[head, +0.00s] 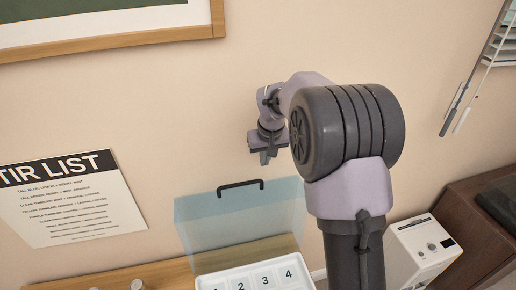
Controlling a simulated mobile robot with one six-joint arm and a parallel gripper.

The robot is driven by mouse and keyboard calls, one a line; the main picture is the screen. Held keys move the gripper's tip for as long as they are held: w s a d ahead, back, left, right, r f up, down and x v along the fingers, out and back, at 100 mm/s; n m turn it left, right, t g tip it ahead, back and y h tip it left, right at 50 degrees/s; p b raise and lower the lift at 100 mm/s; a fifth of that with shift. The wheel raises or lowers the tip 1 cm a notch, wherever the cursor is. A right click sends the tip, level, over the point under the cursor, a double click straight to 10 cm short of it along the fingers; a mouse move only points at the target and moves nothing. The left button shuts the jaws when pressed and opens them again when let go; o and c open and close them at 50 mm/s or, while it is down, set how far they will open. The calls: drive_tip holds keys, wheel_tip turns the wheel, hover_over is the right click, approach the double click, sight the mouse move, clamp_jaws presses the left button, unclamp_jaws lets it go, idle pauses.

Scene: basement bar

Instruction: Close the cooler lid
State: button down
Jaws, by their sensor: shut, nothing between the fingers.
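The cooler (222,284) is a white box at the bottom of the head view, with compartments numbered 1 to 4 visible inside. Its translucent blue lid (212,231) stands open, raised at the back, with a dark handle (240,184) on its top edge. My gripper (266,157) is shut and empty, above the lid and a little to the right of the handle, apart from it. My arm hides the area right of the cooler.
A wooden counter (150,274) runs under the cooler, with small metallic items (137,285) at the lower left. A white appliance (424,248) stands at the right beside a brown cabinet (462,215). A printed list (72,200) hangs on the wall.

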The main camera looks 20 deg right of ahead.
sight(261, 175)
drive_tip(key=x, duration=0.9)
drive_tip(key=shift+s+a+f+b, duration=0.1)
drive_tip(key=shift+a+f+b, duration=0.15)
drive_tip(key=shift+b, duration=0.15)
drive_tip(key=shift+s+b, duration=0.1)
drive_tip(key=shift+b, duration=0.25)
